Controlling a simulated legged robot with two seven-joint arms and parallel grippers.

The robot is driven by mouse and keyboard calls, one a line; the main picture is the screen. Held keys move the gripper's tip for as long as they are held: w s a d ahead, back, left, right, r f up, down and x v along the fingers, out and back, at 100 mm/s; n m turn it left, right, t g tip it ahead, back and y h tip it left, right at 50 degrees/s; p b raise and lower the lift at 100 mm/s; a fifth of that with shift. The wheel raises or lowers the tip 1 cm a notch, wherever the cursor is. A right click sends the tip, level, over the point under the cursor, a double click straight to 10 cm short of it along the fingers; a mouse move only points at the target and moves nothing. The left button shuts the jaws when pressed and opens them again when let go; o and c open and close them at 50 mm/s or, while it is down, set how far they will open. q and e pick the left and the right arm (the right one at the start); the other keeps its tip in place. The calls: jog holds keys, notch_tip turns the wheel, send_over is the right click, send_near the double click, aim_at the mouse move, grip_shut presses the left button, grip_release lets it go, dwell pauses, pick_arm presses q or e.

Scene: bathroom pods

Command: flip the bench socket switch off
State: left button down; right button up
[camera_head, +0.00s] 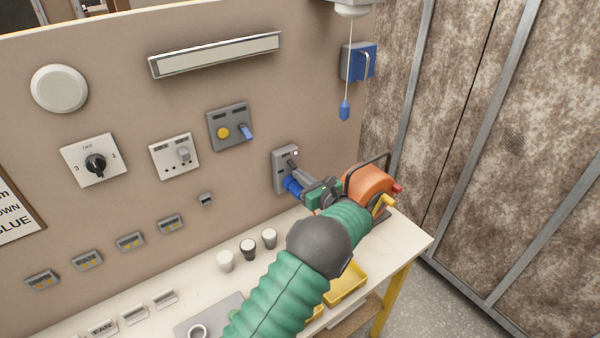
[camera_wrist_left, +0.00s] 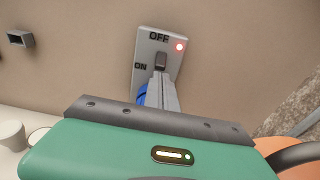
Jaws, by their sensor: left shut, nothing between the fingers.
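The bench socket is a grey plate (camera_head: 279,172) on the beige wall above the bench's far end. In the left wrist view the plate (camera_wrist_left: 146,50) has "OFF" printed at its top and "ON" lower at its left edge. A blue plug (camera_head: 293,186) is in the lower part. My left gripper (camera_wrist_left: 162,78) is shut and empty, its fingertips just below the switch; contact is unclear. My right gripper is out of view.
An orange device (camera_head: 368,183) with red and yellow parts stands right of my left gripper. Several cups (camera_head: 248,249) and a yellow tray (camera_head: 347,284) are on the bench (camera_head: 205,290). Other switches, including a rotary one (camera_head: 95,163), line the wall. A pull cord (camera_head: 345,110) hangs upper right.

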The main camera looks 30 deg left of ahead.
aim_at(294, 166)
pick_arm(q)
jog(key=r+h+p, duration=0.1)
jog(key=p, duration=0.2)
jog(key=r+g+h+p, duration=0.1)
jog(key=p, duration=0.2)
jog(key=r+h+p, duration=0.1)
jog(key=p, duration=0.2)
jog(key=shift+s+a+r+g+h, duration=0.2)
jog(key=shift+a+r+g+h, duration=0.05)
jog(key=shift+g+h, duration=0.15)
jog(key=shift+d+f+b, duration=0.1)
jog(key=shift+f+b, duration=0.35)
jog(key=shift+f, duration=0.3)
jog(key=shift+w+d+r+p, duration=0.1)
jog(key=shift+r+p, duration=0.55)
jog(key=shift+r, duration=0.15)
jog(key=shift+r, duration=0.15)
